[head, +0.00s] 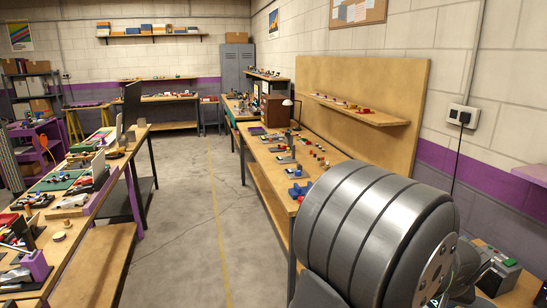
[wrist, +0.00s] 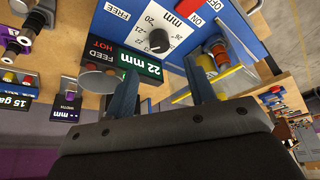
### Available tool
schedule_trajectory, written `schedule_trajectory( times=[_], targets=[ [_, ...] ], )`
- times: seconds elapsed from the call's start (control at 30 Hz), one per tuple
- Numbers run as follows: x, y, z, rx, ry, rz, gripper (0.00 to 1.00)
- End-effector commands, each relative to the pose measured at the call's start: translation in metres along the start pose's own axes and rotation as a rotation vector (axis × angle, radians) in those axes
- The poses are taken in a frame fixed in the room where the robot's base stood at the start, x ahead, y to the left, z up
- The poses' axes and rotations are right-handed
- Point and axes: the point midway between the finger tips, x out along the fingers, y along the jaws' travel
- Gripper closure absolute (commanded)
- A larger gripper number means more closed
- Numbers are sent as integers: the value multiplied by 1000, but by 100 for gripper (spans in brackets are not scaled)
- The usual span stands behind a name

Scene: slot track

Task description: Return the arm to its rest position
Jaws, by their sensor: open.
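My gripper (wrist: 160,72) shows in the wrist view with its two blue fingers apart and nothing between them. Its dark grey body fills the bottom of that view. Beyond the fingers is a blue machine panel (wrist: 235,25) with a white dial (wrist: 158,38) and a display (wrist: 140,66) reading 22 mm. I cannot tell whether the fingers touch it. In the head view a large grey ribbed part of my arm fills the lower right, and my gripper is not seen there.
In the wrist view, purple-based gauges (wrist: 66,103) stand at left and a clear yellow-edged guard (wrist: 222,80) near the right finger. In the head view, a long workbench (head: 280,172) holds small parts, a cluttered bench (head: 75,215) stands at left, and the aisle floor (head: 185,215) is clear.

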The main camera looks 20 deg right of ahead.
Motion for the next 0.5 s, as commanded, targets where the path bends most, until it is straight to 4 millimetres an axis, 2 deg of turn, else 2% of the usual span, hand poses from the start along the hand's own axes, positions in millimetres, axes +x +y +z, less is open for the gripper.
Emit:
schedule_trajectory(
  times=[0.3,0.5],
  targets=[
    [-65,1,-1,2,4,3,50],
    [-100,0,0,2,1,2,50]
  ],
)
